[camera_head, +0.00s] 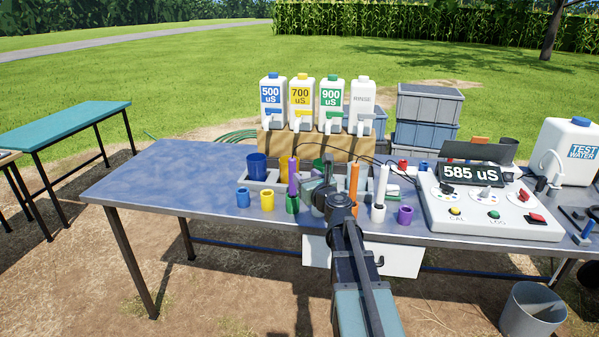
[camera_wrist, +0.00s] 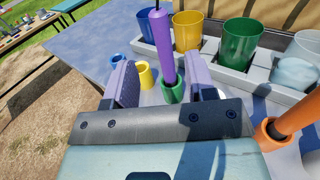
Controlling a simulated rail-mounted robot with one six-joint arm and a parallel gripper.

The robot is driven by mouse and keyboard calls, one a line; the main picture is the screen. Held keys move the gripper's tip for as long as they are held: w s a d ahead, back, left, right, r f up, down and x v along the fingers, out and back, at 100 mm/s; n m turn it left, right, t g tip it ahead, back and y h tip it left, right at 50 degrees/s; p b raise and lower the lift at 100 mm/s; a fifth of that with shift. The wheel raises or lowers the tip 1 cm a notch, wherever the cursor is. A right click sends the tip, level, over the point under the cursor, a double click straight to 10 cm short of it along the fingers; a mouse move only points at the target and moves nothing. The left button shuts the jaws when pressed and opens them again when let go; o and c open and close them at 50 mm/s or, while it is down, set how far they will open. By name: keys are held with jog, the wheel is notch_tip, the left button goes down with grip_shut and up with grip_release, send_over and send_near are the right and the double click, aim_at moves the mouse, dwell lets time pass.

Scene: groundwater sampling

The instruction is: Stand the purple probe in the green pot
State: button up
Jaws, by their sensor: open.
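The purple probe (camera_head: 292,177) stands about upright with its lower end inside the small green pot (camera_head: 292,204) near the front of the table. In the wrist view the purple probe (camera_wrist: 161,48) rises out of the green pot (camera_wrist: 172,93). My gripper (camera_wrist: 162,80) is open, its two purple-grey fingers apart, with the probe showing between them. I cannot tell from these views whether a finger touches the probe. In the head view my gripper (camera_head: 322,190) is just right of the probe, partly hidden by my arm.
Small blue (camera_head: 243,197) and yellow (camera_head: 267,200) pots stand left of the green one. An orange probe (camera_head: 354,183) and a white probe (camera_head: 381,185) stand to the right, near a purple pot (camera_head: 405,215). A grey rack (camera_wrist: 222,70) holding large cups is behind. The table's left is clear.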

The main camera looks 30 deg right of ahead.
jog(key=s+a+f+n+g+y, duration=0.3)
jog(key=s+a+f+n+g, duration=0.15)
jog(key=a+n, duration=0.65)
jog(key=s+a+f+n+g+y, duration=0.4)
jog(key=a+f+n+g, duration=0.15)
jog(key=a+n, duration=0.5)
jog(key=s+f+n+g+h, duration=0.3)
jog(key=s+n+g, duration=0.1)
jog(key=s+n, duration=0.3)
jog(key=s+a+f+n+g+h, duration=0.1)
jog(key=s+f+n+g+h, duration=0.2)
jog(key=s+n, duration=0.4)
jog(key=shift+s+f+n+g+h, duration=0.35)
jog(key=shift+s+f+g, duration=0.15)
jog(key=shift+s+f, duration=0.15)
notch_tip(320, 180, up, 7)
jog(key=p, duration=0.6)
jog(key=shift+f+p, duration=0.15)
jog(key=shift+p, duration=0.15)
jog(key=shift+a, duration=0.1)
